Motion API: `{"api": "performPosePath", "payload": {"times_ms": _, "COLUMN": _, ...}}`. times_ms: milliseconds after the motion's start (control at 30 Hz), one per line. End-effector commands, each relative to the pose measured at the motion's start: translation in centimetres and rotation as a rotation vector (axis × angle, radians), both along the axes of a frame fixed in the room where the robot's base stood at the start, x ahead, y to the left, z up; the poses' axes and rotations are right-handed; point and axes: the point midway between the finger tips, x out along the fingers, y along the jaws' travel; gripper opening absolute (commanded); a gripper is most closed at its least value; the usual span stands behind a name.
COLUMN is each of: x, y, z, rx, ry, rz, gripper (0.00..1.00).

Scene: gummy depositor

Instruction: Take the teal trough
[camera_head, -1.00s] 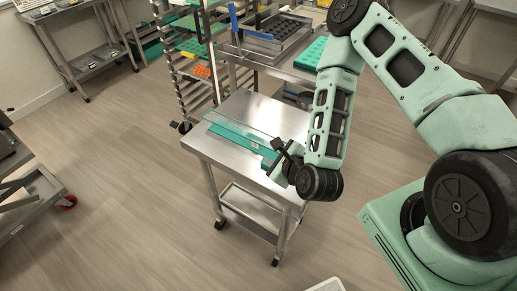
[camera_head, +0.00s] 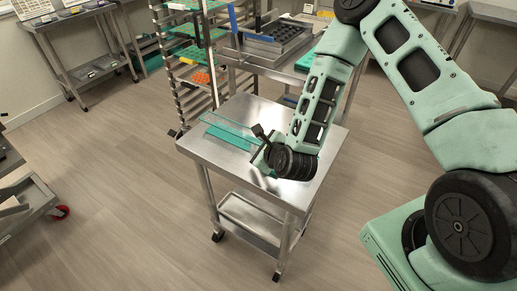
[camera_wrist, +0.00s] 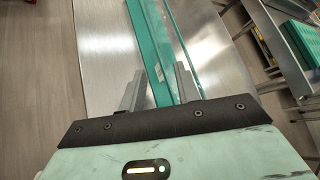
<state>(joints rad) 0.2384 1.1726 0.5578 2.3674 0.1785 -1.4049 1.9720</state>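The teal trough (camera_head: 231,138) lies long and narrow on the steel cart top, its right end hidden behind my gripper. In the wrist view the teal trough (camera_wrist: 152,40) runs away from me, its near end between my fingers. My gripper (camera_head: 262,145) is low over the cart. Its two grey fingers (camera_wrist: 160,88) are apart, one on each side of the trough's near part. I cannot tell whether either finger touches it.
A clear, green-edged strip (camera_head: 228,122) lies alongside the trough. A tray rack (camera_head: 183,75) and a bench (camera_head: 262,60) with dark and teal molds stand behind.

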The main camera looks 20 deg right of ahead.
Motion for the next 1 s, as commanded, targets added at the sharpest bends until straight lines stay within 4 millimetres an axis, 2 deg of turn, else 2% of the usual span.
{"api": "performPosePath", "payload": {"times_ms": 333, "x": 4.0, "y": 0.3, "z": -1.7, "rx": 0.000, "ry": -0.001, "rz": -0.001, "gripper": 0.32}}
{"api": "performPosePath", "payload": {"times_ms": 667, "x": 4.7, "y": 0.4, "z": -2.3, "rx": 0.000, "ry": -0.001, "rz": -0.001, "gripper": 0.32}}
{"api": "performPosePath", "payload": {"times_ms": 800, "x": 4.7, "y": 0.4, "z": -2.3, "rx": 0.000, "ry": -0.001, "rz": -0.001, "gripper": 0.00}}
{"api": "performPosePath", "payload": {"times_ms": 1000, "x": 4.6, "y": 0.4, "z": -2.3, "rx": 0.001, "ry": 0.000, "rz": -0.001, "gripper": 0.00}}
